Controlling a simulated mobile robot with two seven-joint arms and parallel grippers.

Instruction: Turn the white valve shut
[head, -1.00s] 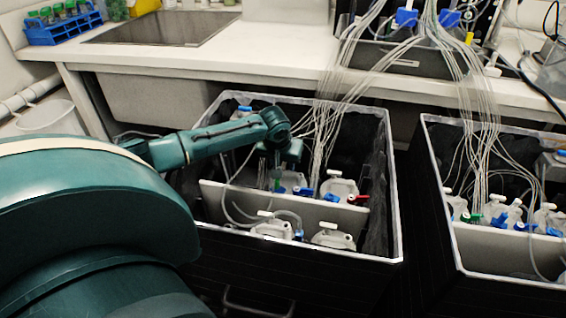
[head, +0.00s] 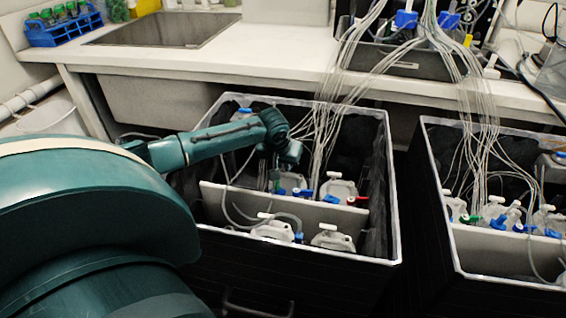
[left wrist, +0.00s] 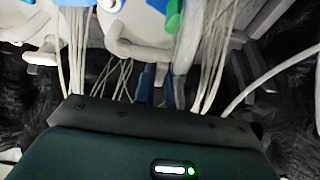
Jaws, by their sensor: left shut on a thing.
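My left gripper (head: 276,184) reaches down into the left black bin (head: 330,258), behind its pale divider (head: 230,207). It is shut, on what looks like a valve among the bottle caps there; the gripped part is mostly hidden by the gripper. The left wrist view shows bottle tops with white fittings (left wrist: 125,42) and a green one (left wrist: 174,18) just beyond the gripper body. White-handled valves also show on bottles to the right (head: 334,174) and in front of the divider (head: 328,227). My right gripper is not in view.
Bundles of thin tubing (head: 322,130) hang from the counter into the bin close to my gripper. A second bin (head: 510,272) with bottles stands to the right. A white counter (head: 270,60) with a sink (head: 165,30) lies behind.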

